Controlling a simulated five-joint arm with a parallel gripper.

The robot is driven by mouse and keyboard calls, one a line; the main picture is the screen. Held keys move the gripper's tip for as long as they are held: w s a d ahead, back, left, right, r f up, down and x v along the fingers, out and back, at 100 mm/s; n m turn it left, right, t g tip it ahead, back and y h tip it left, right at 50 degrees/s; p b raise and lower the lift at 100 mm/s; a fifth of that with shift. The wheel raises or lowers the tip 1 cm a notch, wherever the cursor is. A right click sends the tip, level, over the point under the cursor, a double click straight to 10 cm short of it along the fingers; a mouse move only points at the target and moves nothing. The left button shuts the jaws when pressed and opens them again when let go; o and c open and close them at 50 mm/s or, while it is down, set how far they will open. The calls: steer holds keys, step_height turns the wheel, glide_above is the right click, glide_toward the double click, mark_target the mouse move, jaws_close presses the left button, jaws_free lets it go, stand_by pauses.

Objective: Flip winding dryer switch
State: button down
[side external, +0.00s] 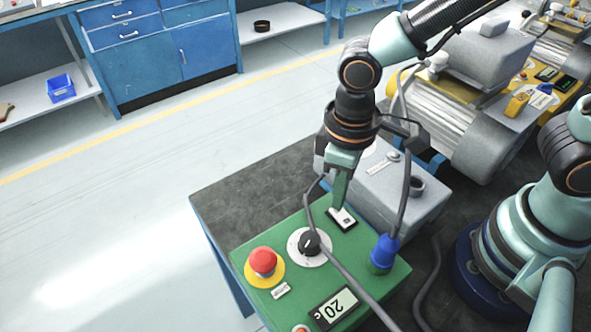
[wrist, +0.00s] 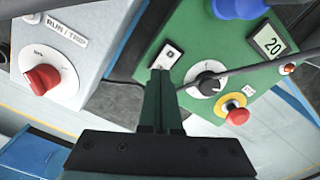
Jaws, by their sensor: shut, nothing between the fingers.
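A green control panel (side external: 293,215) stands on the dark bench top. A small rocker switch in a white and black plate (side external: 344,219) is at its back edge; it also shows in the wrist view (wrist: 171,52). My gripper (side external: 337,203) is shut and empty, pointing down, with its tips right at the switch plate. In the wrist view the shut fingers (wrist: 159,75) end just below the plate and hide part of it. I cannot tell whether they touch the switch, or which way it is set.
The panel also bears a black dial (side external: 309,243), a red mushroom button (side external: 263,262), a display reading 20 (side external: 335,307) and a blue plug (side external: 383,252). A grey cable crosses over it. A grey box with a red knob (wrist: 42,78) stands beside it.

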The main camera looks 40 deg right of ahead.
steer(key=shift+f, duration=0.8)
stand_by(0.4)
steer(key=shift+r, duration=3.55)
steer(key=w+d+r+m+t, duration=0.2)
steer(key=d+r+m, duration=0.1)
steer(key=d, duration=0.6)
steer(key=w+d+r+m+t, duration=0.2)
steer(key=d+r, duration=0.3)
steer(key=d, duration=0.4)
steer(key=shift+w+d+r+m+t, duration=0.3)
steer(key=shift+w+d+m+t, duration=0.15)
steer(key=shift+t, duration=0.35)
